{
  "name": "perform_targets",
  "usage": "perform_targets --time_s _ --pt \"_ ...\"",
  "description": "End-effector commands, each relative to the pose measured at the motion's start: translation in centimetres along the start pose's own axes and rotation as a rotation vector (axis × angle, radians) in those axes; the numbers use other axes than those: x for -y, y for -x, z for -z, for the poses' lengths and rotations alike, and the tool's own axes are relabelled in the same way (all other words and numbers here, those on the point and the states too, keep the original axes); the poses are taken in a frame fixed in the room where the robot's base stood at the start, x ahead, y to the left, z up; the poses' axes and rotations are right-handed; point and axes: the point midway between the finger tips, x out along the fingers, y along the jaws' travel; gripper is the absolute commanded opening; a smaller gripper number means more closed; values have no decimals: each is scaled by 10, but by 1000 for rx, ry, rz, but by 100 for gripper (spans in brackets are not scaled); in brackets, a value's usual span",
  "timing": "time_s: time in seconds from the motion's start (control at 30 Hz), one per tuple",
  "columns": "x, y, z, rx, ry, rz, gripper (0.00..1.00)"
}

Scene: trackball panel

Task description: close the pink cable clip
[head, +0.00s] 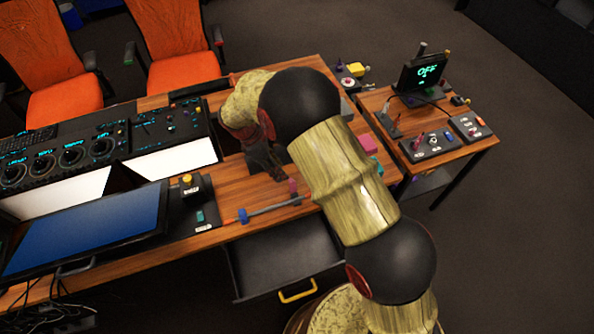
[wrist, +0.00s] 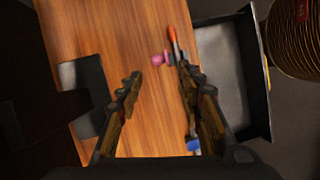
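The pink cable clip (head: 293,186) is at the right end of a grey cable or rod (head: 270,207) on the wooden desk; a pink part of it stands up. In the wrist view the clip (wrist: 158,59) is small, ahead of the fingertips and between their lines, nearer the right finger. Whether its lid is fully open I cannot tell. My gripper (head: 277,176) is just left of and above the clip in the head view. In the wrist view my gripper (wrist: 159,76) is open, with nothing between its fingers.
A blue clip (head: 242,215) sits on the cable's left part. An open drawer (head: 280,258) with a yellow handle juts out at the desk's front. A monitor (head: 85,233) and a black box with a yellow knob (head: 190,190) stand left. A pink block (head: 367,143) lies right.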

Motion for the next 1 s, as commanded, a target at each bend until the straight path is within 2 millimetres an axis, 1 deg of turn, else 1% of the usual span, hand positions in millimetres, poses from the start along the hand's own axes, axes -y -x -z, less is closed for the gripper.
perform_targets --time_s 0.03,0.07,0.2,0.33,0.47,0.7,0.8,1.0 --pt "-6 5 -1 4 46 -12 37" --pt "-6 6 -2 8 75 -13 37" --pt "-5 6 -5 19 176 -8 37" --pt "-4 1 -6 19 209 -6 37" --pt "-4 -15 -6 19 209 -4 37" --pt "-4 -52 -6 18 208 -4 37" --pt "-5 -63 -7 19 208 -5 37" --pt "-5 -72 -7 18 207 -7 37"
